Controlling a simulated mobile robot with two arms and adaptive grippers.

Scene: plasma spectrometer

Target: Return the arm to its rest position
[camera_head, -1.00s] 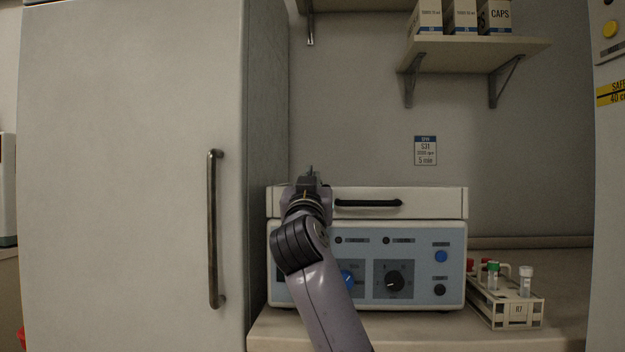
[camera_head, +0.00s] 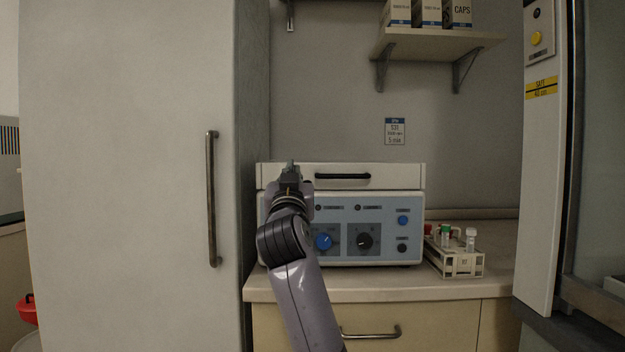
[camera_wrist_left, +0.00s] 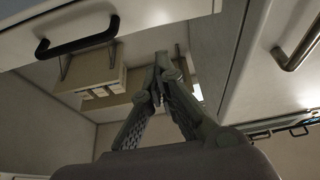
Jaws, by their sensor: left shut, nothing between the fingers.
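My left arm reaches up from the bottom of the head view. Its gripper (camera_head: 290,167) is in front of the left part of the white and blue benchtop device (camera_head: 400,190), near its lid. The gripper is shut and empty; in the left wrist view its fingertips (camera_wrist_left: 161,58) meet. The device's lid is down, and its black handle (camera_head: 343,176) is to the right of the gripper. The handle also shows at the upper left of the left wrist view (camera_wrist_left: 78,42). My right gripper is not in view.
A tall cabinet (camera_head: 120,180) with a vertical handle (camera_head: 212,198) stands close left of the arm. A tube rack (camera_head: 465,265) stands right of the device on the counter (camera_head: 400,287). A shelf (camera_head: 440,42) with boxes hangs above. A glass-fronted unit (camera_head: 545,160) is at right.

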